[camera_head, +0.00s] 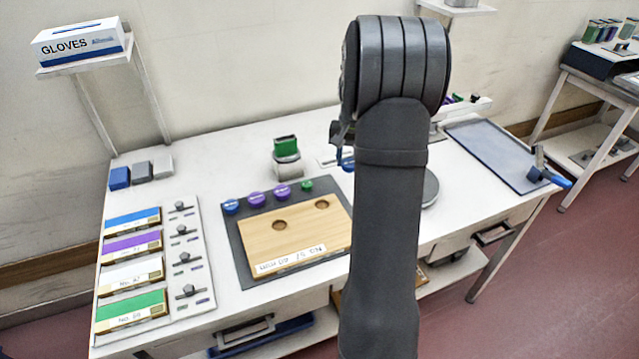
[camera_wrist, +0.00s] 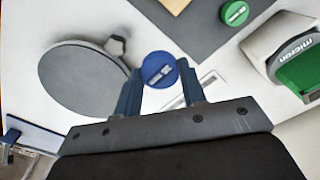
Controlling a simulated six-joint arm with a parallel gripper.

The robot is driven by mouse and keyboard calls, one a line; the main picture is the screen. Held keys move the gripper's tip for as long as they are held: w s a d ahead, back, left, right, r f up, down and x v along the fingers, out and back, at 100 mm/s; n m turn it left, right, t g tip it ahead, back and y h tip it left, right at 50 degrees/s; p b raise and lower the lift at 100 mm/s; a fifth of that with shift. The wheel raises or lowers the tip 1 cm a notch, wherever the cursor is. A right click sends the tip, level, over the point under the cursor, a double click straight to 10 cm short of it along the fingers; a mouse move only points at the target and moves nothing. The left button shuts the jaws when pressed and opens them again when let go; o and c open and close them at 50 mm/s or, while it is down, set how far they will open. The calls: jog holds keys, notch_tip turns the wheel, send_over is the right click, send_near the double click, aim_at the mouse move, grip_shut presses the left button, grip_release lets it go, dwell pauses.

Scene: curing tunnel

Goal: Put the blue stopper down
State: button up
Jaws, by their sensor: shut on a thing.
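A round blue stopper (camera_wrist: 160,69) with a white label is between the fingers of my gripper (camera_wrist: 159,74) in the wrist view. My gripper is shut on it, and white tabletop shows around it. How high it is above the table cannot be told. In the head view my arm hides most of the gripper; a small blue part (camera_head: 347,160) shows beside it, and I cannot tell whether it is stopper or finger. Another blue stopper (camera_head: 230,206) sits on the dark mat (camera_head: 240,250), left of two purple stoppers (camera_head: 256,198) and a green stopper (camera_head: 307,185).
A wooden board (camera_head: 300,240) with two visible holes lies on the mat. A grey round plate (camera_wrist: 85,82) is left of my gripper in the wrist view. A white holder with a green block (camera_head: 287,147) stands behind the mat. A grey-blue tray (camera_head: 495,150) lies at right.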

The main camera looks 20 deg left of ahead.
jog(key=a+f, duration=0.1)
jog(key=a, duration=0.1)
jog(key=a+f, duration=0.1)
jog(key=a, duration=0.1)
jog(key=a+f, duration=0.1)
jog(key=a, duration=0.1)
jog(key=shift+w+a+f, duration=0.25)
jog(key=shift+w+f, duration=0.05)
jog(key=shift+f, duration=2.1)
jog(key=shift+f, duration=0.1)
jog(key=o, duration=0.9)
jog(key=shift+o, duration=0.2)
notch_tip(320, 180, up, 12)
jog(key=shift+f, duration=4.05)
